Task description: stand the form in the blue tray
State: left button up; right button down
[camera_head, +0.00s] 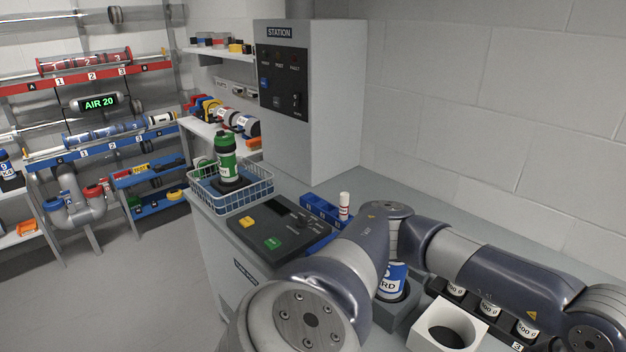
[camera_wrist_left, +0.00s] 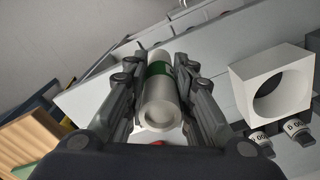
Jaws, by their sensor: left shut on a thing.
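The form, a pale grey-white cylinder with a green band (camera_wrist_left: 159,101), is between the fingers of my left gripper (camera_wrist_left: 160,112) in the left wrist view. The gripper is shut on it, and its round end faces the camera. In the head view neither the held form nor the left fingers can be made out. The blue tray (camera_head: 318,209) lies on the counter behind the dark control panel. My right gripper does not show.
A control panel (camera_head: 275,232) with yellow and green buttons is left of my arm. A blue wire basket (camera_head: 262,193) holds a green bottle (camera_head: 227,158). A white holed block (camera_head: 418,341), several weights (camera_head: 489,309) and a blue-labelled can (camera_head: 393,279) stand at the right. The station cabinet (camera_head: 335,120) rises behind.

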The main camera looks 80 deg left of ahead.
aim_at(314, 206)
jog(key=k+j+u, duration=0.1)
jog(key=k+j, duration=0.2)
jog(key=k+j+u, duration=0.1)
jog(key=k+j, duration=0.15)
jog(key=j, duration=0.25)
jog(key=k+j+u, duration=0.1)
jog(key=k+j, duration=0.15)
jog(key=j, duration=0.2)
jog(key=i+j+u, duration=0.1)
jog(key=j, duration=0.35)
jog(key=i+j+u, duration=0.1)
jog(key=i+j, duration=0.2)
jog(key=i+j+u, duration=0.1)
jog(key=i+j, duration=0.15)
jog(key=j, duration=0.3)
